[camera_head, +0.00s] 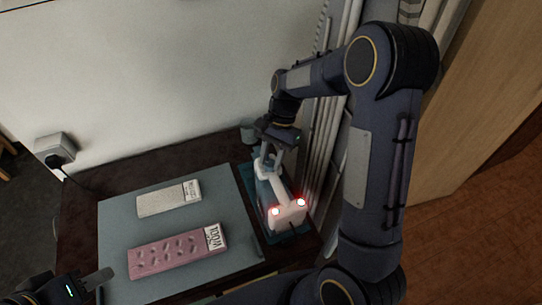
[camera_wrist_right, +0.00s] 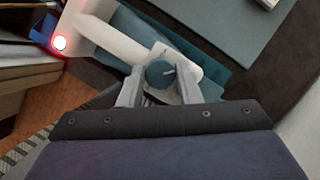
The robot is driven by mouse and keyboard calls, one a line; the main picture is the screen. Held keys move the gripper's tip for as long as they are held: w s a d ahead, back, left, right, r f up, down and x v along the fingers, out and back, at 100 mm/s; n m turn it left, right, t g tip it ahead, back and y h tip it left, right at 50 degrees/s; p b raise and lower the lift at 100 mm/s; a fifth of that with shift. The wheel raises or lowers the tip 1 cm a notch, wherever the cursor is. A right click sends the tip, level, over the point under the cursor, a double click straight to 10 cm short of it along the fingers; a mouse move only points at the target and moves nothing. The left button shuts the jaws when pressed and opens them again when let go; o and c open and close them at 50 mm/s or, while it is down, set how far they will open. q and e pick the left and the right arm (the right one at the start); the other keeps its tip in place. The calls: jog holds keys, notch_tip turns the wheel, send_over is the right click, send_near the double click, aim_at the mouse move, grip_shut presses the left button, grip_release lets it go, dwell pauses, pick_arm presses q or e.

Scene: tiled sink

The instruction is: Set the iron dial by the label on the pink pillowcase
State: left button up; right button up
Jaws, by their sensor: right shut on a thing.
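The iron (camera_head: 287,214), white and blue with two red glowing lights, stands on a teal rest at the right end of the table. My right gripper (camera_head: 272,155) is over its far end. In the right wrist view, its two fingers are shut on the round teal dial (camera_wrist_right: 160,74), which has a white pointer mark. The folded pink pillowcase (camera_head: 165,255) lies on the grey-blue mat, with a white label (camera_head: 213,237) at its right end; the label's print is too small to read surely. My left gripper (camera_head: 100,287) is open and empty at the lower left.
A folded cream cloth (camera_head: 165,200) with its own label lies behind the pillowcase on the mat (camera_head: 120,220). A wall socket (camera_head: 55,147) with a plugged cord is at the left. White pipes rise close at the right.

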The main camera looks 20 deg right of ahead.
dwell(0.4)
jog(key=o, duration=1)
jog(key=shift+v, duration=3.95)
